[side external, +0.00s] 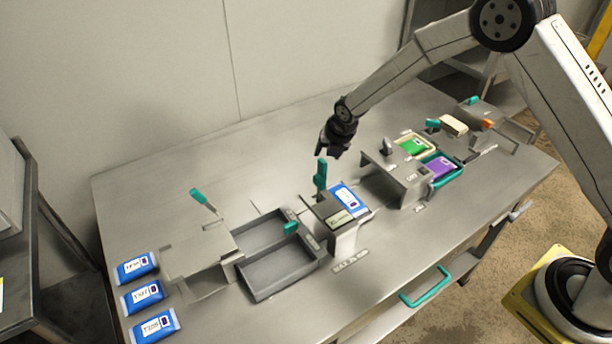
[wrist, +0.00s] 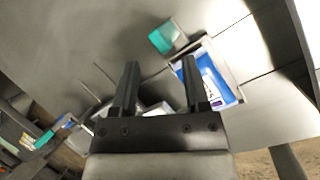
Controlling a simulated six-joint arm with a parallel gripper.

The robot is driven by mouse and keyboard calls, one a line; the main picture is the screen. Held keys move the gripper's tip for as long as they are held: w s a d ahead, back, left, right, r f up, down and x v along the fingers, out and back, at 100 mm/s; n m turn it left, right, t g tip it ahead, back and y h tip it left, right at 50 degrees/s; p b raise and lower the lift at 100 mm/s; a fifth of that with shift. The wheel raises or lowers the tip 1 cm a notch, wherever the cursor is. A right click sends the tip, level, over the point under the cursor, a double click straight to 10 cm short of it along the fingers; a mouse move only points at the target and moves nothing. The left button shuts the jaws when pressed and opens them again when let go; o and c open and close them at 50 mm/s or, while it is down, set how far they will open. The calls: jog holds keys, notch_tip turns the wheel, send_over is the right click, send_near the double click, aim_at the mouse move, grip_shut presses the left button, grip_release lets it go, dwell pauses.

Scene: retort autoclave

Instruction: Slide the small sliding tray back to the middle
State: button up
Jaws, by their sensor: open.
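A small grey tray with a raised rim (wrist: 232,62) holds a blue-and-white pouch (side external: 350,198); the pouch also shows in the wrist view (wrist: 210,88). I take this as the small sliding tray, though I cannot be sure. It sits at the middle station, beside an upright teal handle (side external: 320,174). The teal handle shows at the upper middle of the wrist view (wrist: 163,38). My gripper (side external: 335,153) is open and empty above the station, apart from the handle and tray. In the wrist view, its fingers (wrist: 160,65) point towards them.
A grey two-compartment tray (side external: 282,272) with a teal knob stands left of the station. Several blue pouches (side external: 142,297) lie at the table's left end. A grey housing (side external: 400,178) and coloured trays (side external: 445,180) stand to the right. The back of the table (side external: 240,150) is clear.

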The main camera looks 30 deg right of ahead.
aim_at(324, 161)
jog(key=m, duration=2.9)
jog(key=shift+f, duration=0.15)
jog(key=shift+x, duration=3.8)
jog(key=shift+w, duration=0.1)
